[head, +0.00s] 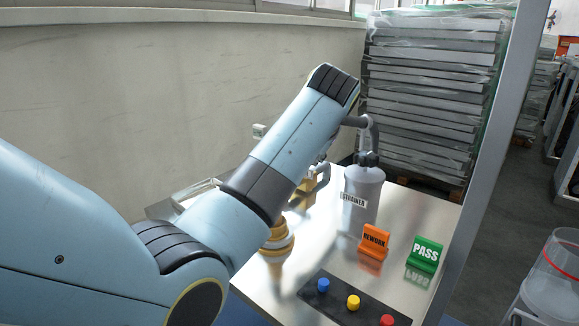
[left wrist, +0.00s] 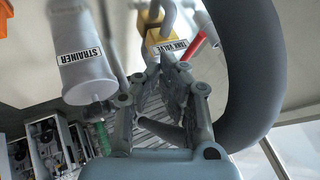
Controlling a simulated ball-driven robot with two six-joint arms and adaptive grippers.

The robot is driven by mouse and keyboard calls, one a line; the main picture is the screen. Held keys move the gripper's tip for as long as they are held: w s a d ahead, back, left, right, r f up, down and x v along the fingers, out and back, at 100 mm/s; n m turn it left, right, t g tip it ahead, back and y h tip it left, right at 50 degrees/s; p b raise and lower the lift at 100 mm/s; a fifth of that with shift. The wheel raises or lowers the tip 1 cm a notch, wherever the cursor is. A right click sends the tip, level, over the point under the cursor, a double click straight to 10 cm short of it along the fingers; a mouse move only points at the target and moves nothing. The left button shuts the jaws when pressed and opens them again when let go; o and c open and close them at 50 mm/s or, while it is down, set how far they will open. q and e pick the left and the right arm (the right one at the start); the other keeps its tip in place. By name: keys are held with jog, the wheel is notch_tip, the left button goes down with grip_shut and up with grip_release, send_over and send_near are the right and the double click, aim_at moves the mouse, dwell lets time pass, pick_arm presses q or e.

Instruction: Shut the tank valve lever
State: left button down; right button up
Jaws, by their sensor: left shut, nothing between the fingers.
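The tank valve is a yellow block (left wrist: 172,32) with a label, near the top middle of the left wrist view. Its red lever (left wrist: 202,43) sticks out at a slant to the right of the block. In the head view, part of the yellow block (head: 308,192) shows beside my arm; I cannot make out the lever there. My left gripper (left wrist: 163,68) is shut and empty, with its fingertips close to the block and the lever's inner end. I cannot tell if they touch. In the head view, my forearm hides most of the gripper. My right gripper is not in view.
A grey bottle labelled STRAINER (head: 363,195) stands right of the valve. An orange REWORK block (head: 375,241) and a green PASS block (head: 425,254) stand further right. A black panel (head: 337,304) with coloured buttons lies in front. A metal post (head: 500,130) rises at the right.

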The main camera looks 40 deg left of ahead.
pick_arm(q)
jog(key=w+a+f, duration=0.5)
jog(key=a+f, duration=0.1)
jog(key=a, duration=0.2)
jog(key=shift+a+f, duration=0.15)
jog(key=shift+f, duration=0.2)
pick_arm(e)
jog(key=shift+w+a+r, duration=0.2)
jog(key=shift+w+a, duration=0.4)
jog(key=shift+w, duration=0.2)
pick_arm(q)
jog(key=shift+s+a+p, duration=0.1)
jog(key=shift+p, duration=0.25)
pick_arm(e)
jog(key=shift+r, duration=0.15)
pick_arm(q)
jog(key=shift+a+m+p, duration=0.3)
jog(key=shift+m+p, duration=0.05)
jog(key=shift+m, duration=0.05)
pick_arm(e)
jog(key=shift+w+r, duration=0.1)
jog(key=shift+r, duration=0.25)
